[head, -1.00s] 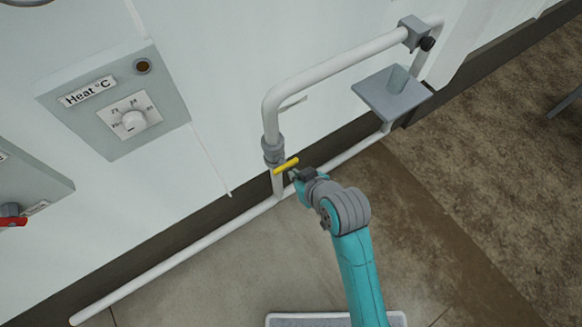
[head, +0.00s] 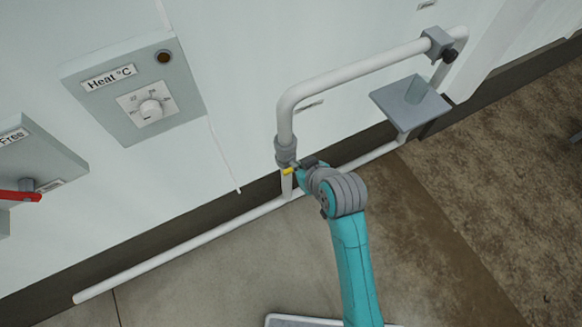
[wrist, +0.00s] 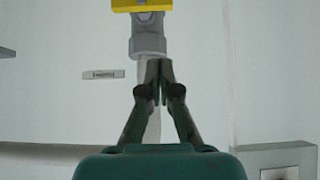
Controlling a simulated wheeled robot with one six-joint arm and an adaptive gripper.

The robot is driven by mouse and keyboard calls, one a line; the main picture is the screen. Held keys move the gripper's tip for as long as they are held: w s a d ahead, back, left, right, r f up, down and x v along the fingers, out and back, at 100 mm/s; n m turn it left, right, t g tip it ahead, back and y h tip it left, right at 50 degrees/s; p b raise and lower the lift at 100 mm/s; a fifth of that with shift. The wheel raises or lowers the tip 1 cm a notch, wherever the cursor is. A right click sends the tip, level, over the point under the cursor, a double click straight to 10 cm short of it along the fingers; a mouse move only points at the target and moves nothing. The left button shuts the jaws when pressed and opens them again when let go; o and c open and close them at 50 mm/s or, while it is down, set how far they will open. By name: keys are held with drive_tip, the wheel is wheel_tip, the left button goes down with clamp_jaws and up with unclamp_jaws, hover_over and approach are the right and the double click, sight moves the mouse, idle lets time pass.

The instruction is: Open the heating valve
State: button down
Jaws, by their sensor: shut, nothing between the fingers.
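The heating valve is a grey fitting (head: 284,150) on a white vertical pipe, with a yellow lever (head: 288,171) at its lower end. Only a short piece of the lever shows in the head view, beside my gripper (head: 300,165). In the wrist view the yellow lever (wrist: 150,4) is cut off by the top edge, above the grey fitting (wrist: 148,42). My gripper (wrist: 158,68) is shut and empty, its fingertips in front of the pipe just below the fitting. I cannot tell whether the gripper touches the lever or pipe.
A "Heat °C" box (head: 118,72) with a dial is on the wall at left. Below it is another box (head: 40,160) with a red lever (head: 20,196). A grey plate (head: 408,104) juts out at right. A low white pipe (head: 170,250) runs along the wall.

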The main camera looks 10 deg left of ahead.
hover_over(291, 169)
drive_tip(key=s, duration=0.2)
wheel_tip(291, 169, down, 5)
drive_tip(key=shift+w+f, duration=0.15)
drive_tip(key=shift+f, duration=0.8)
drive_tip(key=shift+w+f, duration=0.15)
drive_tip(key=shift+f, duration=0.75)
